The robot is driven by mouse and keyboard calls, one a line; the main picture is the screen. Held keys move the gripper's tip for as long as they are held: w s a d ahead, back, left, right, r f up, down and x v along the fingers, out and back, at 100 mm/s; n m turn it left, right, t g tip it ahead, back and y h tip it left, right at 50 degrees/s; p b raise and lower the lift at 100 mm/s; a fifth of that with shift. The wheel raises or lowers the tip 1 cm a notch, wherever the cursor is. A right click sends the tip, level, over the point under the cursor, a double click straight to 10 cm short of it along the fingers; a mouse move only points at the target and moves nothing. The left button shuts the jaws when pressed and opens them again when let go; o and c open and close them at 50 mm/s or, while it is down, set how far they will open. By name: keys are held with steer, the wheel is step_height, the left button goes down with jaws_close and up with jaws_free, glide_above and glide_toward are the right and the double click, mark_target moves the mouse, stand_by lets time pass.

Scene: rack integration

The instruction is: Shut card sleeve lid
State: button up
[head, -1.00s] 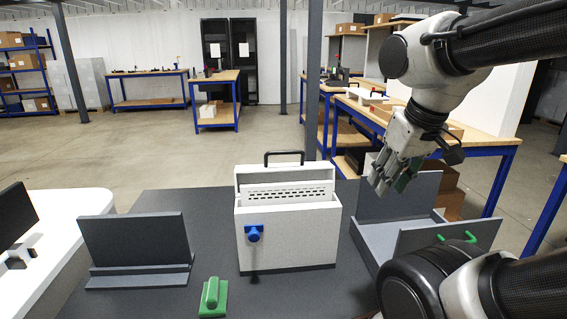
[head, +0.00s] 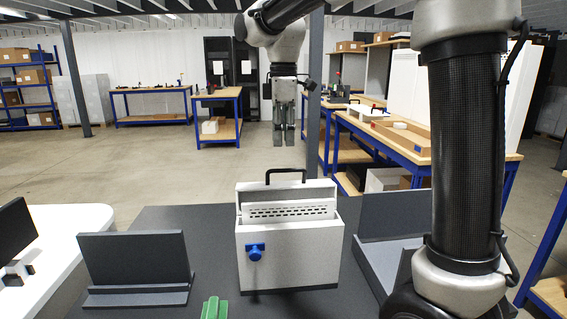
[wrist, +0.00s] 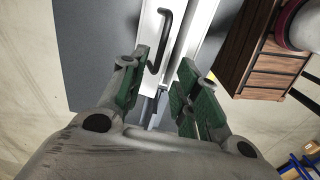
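The card sleeve (head: 292,258) is a white box on the dark table, with a blue knob on its front. Its lid (head: 248,202) stands raised at the back, with a black handle (head: 286,172) on top. A perforated card (head: 292,213) shows in the opening. My gripper (head: 284,142) points down above the lid, apart from it. In the wrist view my gripper (wrist: 160,100) is open and empty, its green-padded fingers spread. The lid's handle (wrist: 165,30) appears beyond the fingertips, nearer the left finger.
A dark panel on a stand (head: 135,262) is left of the sleeve, and a green piece (head: 214,308) lies in front. A grey open tray (head: 378,258) stands to the right, partly hidden by my arm. The air above the sleeve is clear.

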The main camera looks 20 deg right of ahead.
steer(key=shift+f, duration=0.2)
glide_above(286, 187)
steer(key=w, duration=0.2)
steer(key=f, duration=0.7)
steer(key=shift+s+a+f, duration=0.1)
steer(key=shift+s+f, duration=0.1)
steer(key=shift+s, duration=0.05)
jaws_close()
